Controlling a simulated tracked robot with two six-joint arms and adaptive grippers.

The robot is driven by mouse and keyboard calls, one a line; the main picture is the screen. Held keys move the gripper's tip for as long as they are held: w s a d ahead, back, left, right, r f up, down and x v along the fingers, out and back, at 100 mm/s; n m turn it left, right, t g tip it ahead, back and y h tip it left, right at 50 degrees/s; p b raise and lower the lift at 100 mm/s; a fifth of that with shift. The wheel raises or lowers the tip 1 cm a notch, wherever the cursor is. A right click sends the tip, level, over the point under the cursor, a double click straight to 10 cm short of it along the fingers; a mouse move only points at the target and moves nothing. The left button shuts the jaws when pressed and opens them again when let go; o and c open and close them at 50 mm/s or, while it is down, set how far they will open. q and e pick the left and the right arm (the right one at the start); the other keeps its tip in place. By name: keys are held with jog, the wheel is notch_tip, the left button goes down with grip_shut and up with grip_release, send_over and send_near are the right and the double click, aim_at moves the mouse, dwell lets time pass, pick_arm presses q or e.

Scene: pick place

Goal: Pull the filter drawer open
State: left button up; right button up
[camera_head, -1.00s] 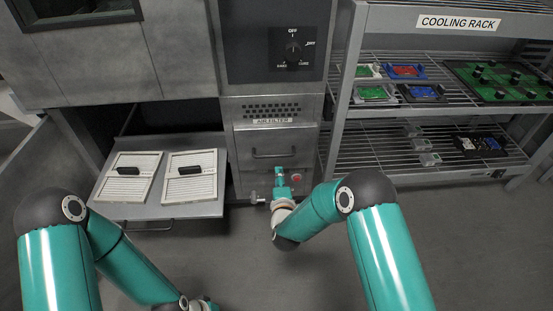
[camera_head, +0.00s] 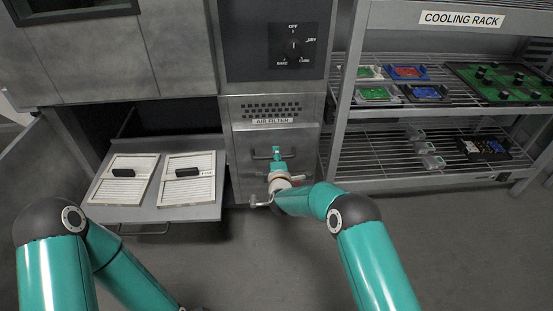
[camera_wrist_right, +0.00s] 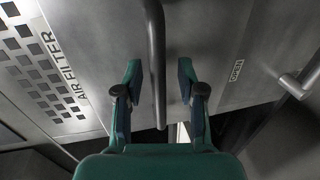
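The filter drawer (camera_head: 244,172) is a grey metal front below the AIR FILTER label (camera_head: 272,121), and it looks shut. Its bar handle (camera_head: 260,157) crosses the front; in the right wrist view the handle (camera_wrist_right: 154,40) runs as a dark bar between my fingers. My right gripper (camera_head: 278,152) is at this handle, and in the right wrist view it (camera_wrist_right: 160,78) is open, one finger on each side of the bar, with visible gaps. My left gripper is out of view below the head picture.
An open tray (camera_head: 160,213) with two white filter panels (camera_head: 124,178) (camera_head: 188,177) stands left of the drawer. A metal lever (camera_head: 259,201) sits below the handle. A dial panel (camera_head: 293,45) is above. The cooling rack (camera_head: 345,105) stands close on the right.

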grip_shut()
jog(key=shift+s+f, duration=0.1)
dwell(0.3)
